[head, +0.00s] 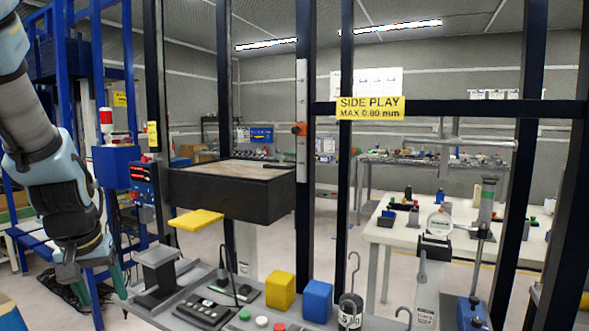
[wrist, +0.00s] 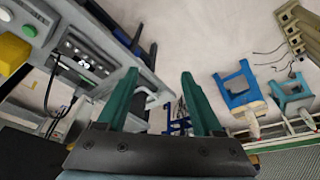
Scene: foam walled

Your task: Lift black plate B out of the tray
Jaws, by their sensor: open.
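My gripper (head: 106,291) hangs at the lower left of the head view, pointing down, left of the grey bench. Its two teal fingers also show in the wrist view (wrist: 158,78), spread apart with nothing between them. I cannot make out black plate B in either view. No tray can be told for sure. A dark open-topped box (head: 232,195) with a pale inside surface is held in the dark frame, right of and higher than my gripper. A thin dark piece (head: 277,166) lies at its right rim.
The grey bench carries a grey stand (head: 157,268), a yellow block (head: 280,291), a blue block (head: 317,301) and hooked weights (head: 350,309). Dark uprights (head: 304,150) rise behind them. Blue stools (wrist: 238,88) stand on the floor in the wrist view. Floor is open below my gripper.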

